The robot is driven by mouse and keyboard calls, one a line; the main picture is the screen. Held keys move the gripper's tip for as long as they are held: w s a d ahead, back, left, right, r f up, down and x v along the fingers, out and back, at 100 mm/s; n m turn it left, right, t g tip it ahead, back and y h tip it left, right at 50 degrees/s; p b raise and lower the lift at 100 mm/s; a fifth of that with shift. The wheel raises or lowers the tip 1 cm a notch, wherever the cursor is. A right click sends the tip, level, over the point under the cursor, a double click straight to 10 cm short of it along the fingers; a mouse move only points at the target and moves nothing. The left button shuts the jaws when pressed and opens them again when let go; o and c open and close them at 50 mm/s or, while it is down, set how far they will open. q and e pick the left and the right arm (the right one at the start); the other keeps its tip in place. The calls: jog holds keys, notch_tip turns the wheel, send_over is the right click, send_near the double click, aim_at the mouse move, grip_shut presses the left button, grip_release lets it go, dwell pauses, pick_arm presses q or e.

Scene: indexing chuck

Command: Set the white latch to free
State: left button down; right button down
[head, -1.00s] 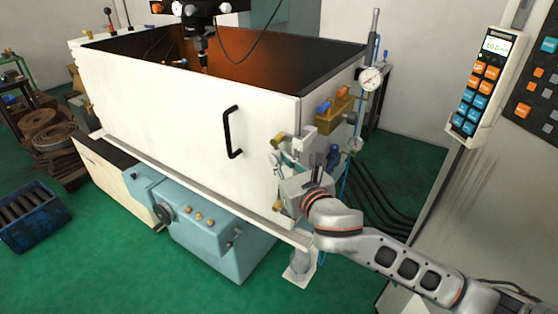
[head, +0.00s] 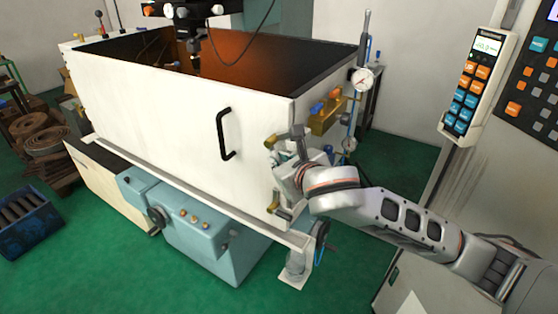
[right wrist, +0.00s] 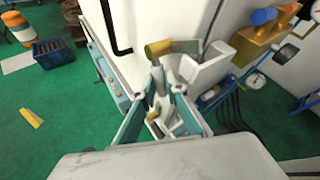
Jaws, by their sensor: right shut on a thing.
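My right gripper (head: 287,172) is at the front right corner of the white enclosure (head: 170,110). In the right wrist view its two teal-sided fingers (right wrist: 163,118) close around a pale latch piece (right wrist: 170,122), which I take to be the white latch. The fingers and wrist hide much of it, so its exact setting cannot be told. Just beyond the fingers a grey bar with a brass end (right wrist: 158,48) crosses the corner, beside a white bracket (right wrist: 205,66). The grey bar also shows above my gripper in the head view (head: 290,133). My left gripper is not in view.
A black handle (head: 225,134) stands out from the enclosure's front. A brass valve block (head: 326,117) and a dial gauge (head: 362,80) are on its right side. A teal base unit (head: 200,235) sits below. A control pendant (head: 478,88) hangs at the right.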

jog(key=c, duration=2.3)
grip_release()
jog(key=v, duration=1.2)
